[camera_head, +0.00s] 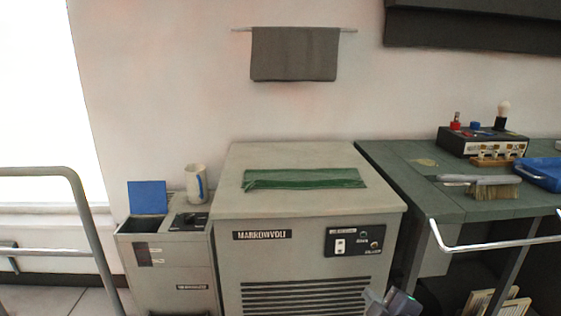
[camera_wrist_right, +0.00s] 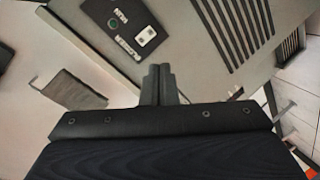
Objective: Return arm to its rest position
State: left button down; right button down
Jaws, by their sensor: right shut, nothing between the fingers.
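My right gripper (camera_head: 392,300) shows at the bottom of the head view, in front of the lower right of the grey MARROWVOLT cabinet (camera_head: 308,215). In the right wrist view its two dark fingers (camera_wrist_right: 158,84) are together with nothing between them. The cabinet's front, with its control panel (camera_wrist_right: 134,30) and vent slots, lies beyond the fingers there. Most of the right arm is out of the head view. My left gripper is not in view.
A green folded cloth (camera_head: 304,178) lies on the cabinet. A smaller machine (camera_head: 165,262) with a blue flap and a mug (camera_head: 196,183) stands left. A green bench (camera_head: 400,170) at right holds a brush (camera_head: 494,187) and a black device (camera_head: 465,143). Metal rails (camera_head: 84,215) flank both sides.

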jog(key=s+f+m+g+y, duration=0.2)
jog(key=s+m+g, duration=0.6)
jog(key=s+m, duration=1)
jog(key=s+r+n+p, duration=0.2)
jog(key=r+p, duration=0.9)
jog(key=s+r+n+p, duration=0.1)
jog(key=s+r+p, duration=0.2)
jog(key=r+p, duration=0.8)
jog(key=shift+d+n+g, duration=0.25)
jog(key=shift+n+g, duration=0.05)
jog(key=shift+n, duration=0.1)
jog(key=c, duration=2.1)
grip_release()
